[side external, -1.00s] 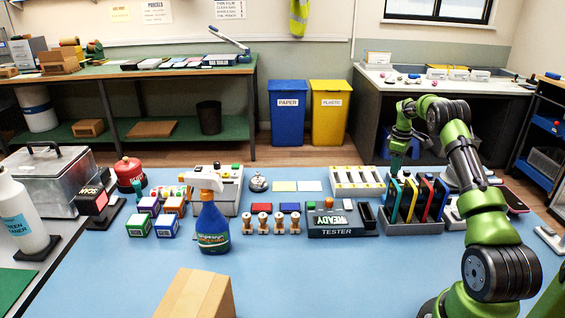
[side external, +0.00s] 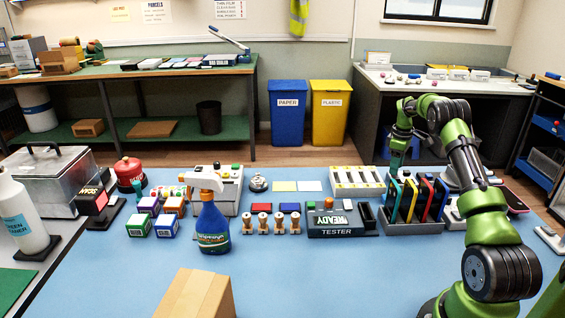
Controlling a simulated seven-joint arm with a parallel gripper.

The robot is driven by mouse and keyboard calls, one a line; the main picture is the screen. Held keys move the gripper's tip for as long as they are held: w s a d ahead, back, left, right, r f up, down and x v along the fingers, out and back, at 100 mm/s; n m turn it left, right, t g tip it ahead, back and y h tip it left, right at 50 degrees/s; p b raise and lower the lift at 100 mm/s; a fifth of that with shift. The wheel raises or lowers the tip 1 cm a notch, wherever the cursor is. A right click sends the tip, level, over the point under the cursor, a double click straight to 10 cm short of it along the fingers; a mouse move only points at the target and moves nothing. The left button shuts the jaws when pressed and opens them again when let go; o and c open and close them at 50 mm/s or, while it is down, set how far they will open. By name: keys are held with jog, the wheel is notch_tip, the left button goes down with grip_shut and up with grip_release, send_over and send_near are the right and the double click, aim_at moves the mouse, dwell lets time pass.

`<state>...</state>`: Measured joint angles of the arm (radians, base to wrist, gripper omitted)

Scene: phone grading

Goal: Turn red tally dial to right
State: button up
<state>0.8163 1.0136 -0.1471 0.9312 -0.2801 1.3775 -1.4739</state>
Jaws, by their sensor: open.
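A red rounded object with a small knob on top (side external: 129,171) stands at the left of the blue bench. I cannot tell for certain whether it is the red tally dial. A pale control box (side external: 230,186) with small coloured buttons stands to its right, partly hidden by a spray bottle. My gripper (side external: 394,163) points down at the right, behind the rack of coloured phones and far from the red object. It is open; its fingertips are small and partly hidden, and I see nothing held.
The blue spray bottle (side external: 212,225) stands in front of the control box. The phone rack (side external: 412,226) and the tester (side external: 338,222) stand at the right. A cardboard box (side external: 196,294) is at the front edge. The bench's front middle (side external: 330,275) is clear.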

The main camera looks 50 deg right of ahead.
notch_tip(320, 180, up, 16)
jog(key=shift+a+r, duration=0.15)
jog(key=shift+a, duration=0.2)
jog(key=a+r+m+t, duration=0.2)
jog(key=a+m, duration=0.2)
jog(key=a, duration=0.8)
jog(key=a+r+m+t, duration=0.15)
jog(key=a+m, duration=0.25)
jog(key=a, duration=0.7)
jog(key=s+a+n+t+y, duration=0.1)
jog(key=s+a, duration=0.5)
jog(key=a, duration=0.6)
jog(key=s+a+n+t+y, duration=0.1)
jog(key=s+a+t, duration=0.1)
jog(key=s+a, duration=0.5)
jog(key=a, duration=0.6)
jog(key=shift+r+t+y, duration=0.25)
jog(key=shift+t+y, duration=0.05)
jog(key=shift+t, duration=0.05)
